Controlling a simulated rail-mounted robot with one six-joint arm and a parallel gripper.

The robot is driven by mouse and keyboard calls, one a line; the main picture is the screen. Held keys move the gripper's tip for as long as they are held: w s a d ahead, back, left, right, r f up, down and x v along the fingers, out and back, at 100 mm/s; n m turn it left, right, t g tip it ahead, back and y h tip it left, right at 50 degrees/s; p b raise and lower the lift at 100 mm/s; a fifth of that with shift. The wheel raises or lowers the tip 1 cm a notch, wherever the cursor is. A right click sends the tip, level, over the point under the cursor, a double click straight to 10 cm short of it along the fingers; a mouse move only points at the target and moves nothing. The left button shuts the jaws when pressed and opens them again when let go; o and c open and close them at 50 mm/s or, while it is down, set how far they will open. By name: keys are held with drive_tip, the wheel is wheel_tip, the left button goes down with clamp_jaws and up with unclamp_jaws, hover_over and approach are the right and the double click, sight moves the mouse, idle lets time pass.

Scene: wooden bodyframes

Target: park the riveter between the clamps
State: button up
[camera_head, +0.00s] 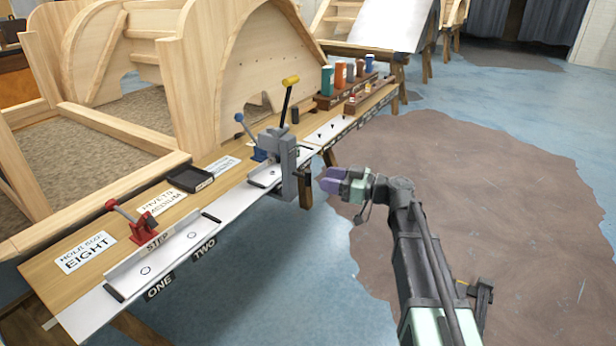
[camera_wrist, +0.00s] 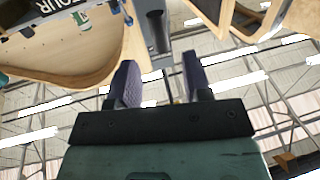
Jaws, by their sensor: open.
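The riveter (camera_head: 288,172) appears to be the grey upright tool with a long yellow-tipped lever, standing at the bench's front edge. A red-handled clamp (camera_head: 141,232) stands at the near left beside a metal channel (camera_head: 165,250). A blue-handled clamp (camera_head: 248,135) stands just behind and left of the riveter, partly hidden by it. My gripper (camera_head: 328,178), with purple fingers, is to the right of the riveter, off the bench edge. In the wrist view my gripper (camera_wrist: 160,65) is open and empty, with a grey post (camera_wrist: 158,30) beyond the fingertips.
The bench (camera_head: 45,275) carries label cards, a black tray (camera_head: 190,179) and, farther back, coloured cylinders (camera_head: 340,75). Large wooden frames (camera_head: 245,70) stand behind it. The floor (camera_head: 480,200) to the right of the bench is clear.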

sight(308, 185)
drive_tip(key=x, duration=0.6)
drive_tip(key=shift+a, duration=0.25)
clamp_jaws()
